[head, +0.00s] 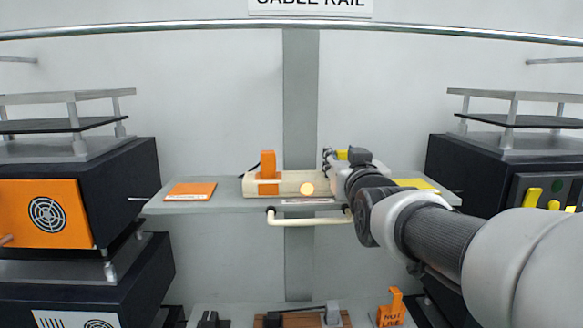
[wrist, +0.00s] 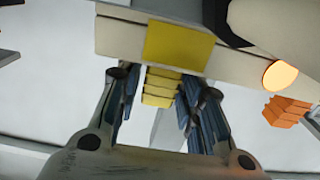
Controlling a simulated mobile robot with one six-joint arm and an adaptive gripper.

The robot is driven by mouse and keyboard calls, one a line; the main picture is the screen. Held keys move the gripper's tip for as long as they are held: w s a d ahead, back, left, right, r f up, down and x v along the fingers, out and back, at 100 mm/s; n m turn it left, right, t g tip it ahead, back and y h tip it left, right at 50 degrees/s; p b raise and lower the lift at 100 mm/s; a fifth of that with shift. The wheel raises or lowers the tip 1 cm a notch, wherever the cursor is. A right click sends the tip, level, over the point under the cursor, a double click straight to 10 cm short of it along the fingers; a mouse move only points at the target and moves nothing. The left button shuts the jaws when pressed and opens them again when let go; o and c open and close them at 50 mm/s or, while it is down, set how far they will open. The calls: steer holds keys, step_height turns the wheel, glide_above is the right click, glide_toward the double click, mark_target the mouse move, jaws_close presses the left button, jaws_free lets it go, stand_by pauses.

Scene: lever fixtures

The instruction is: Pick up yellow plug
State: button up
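The yellow plug (head: 342,154) shows in the head view as a small patch beside my gripper (head: 329,161), at the right part of a cream block (head: 290,187) on the grey shelf. In the wrist view the yellow plug (wrist: 177,45) has a flat yellow face against the cream block (wrist: 120,38) and a ridged yellow handle. My gripper (wrist: 159,82) has its two blue-padded fingers on either side of that handle. The fingers are apart, with narrow gaps showing beside the handle. My arm hides the right end of the block in the head view.
An orange plug (head: 268,165) stands upright in the block's left part, near a round glowing light (head: 307,189). A orange plate (head: 190,191) and a yellow plate (head: 417,184) lie on the shelf. A cream handle bar (head: 308,219) hangs at its front edge. Dark cabinets flank it.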

jaws_close()
